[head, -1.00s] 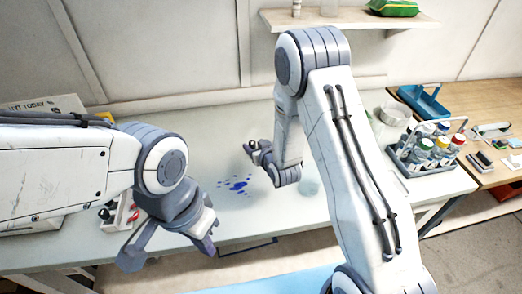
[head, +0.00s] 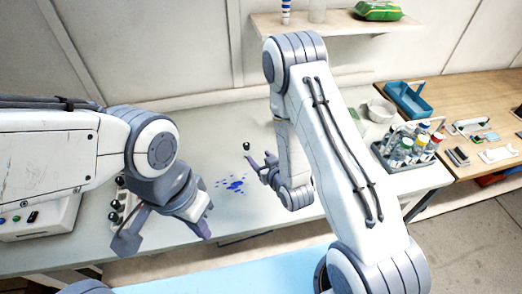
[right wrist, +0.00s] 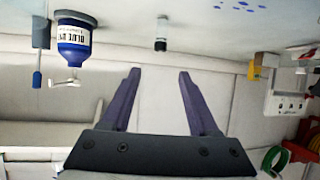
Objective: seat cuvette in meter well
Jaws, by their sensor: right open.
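A small clear piece with a black cap, which looks like the cuvette, stands on the bench; its black cap (head: 246,147) shows in the head view. In the right wrist view, where the bench is at the top, the capped cuvette (right wrist: 161,43) is beyond the finger gap, apart from both fingers. My right gripper (head: 262,166) is open and empty near it; its fingers also show in the right wrist view (right wrist: 157,75). My left gripper (head: 163,237) is open and empty over the bench's front left. A white box with buttons (head: 42,220), possibly the meter, stands at left; its well is not visible.
A blue stain (head: 235,185) marks the bench. A bottle rack (head: 408,150) stands right of my right arm, with a blue tray (head: 408,98) behind. A blue-dye bottle (right wrist: 72,48) is in the right wrist view. Dark knobs (head: 118,205) sit near my left gripper.

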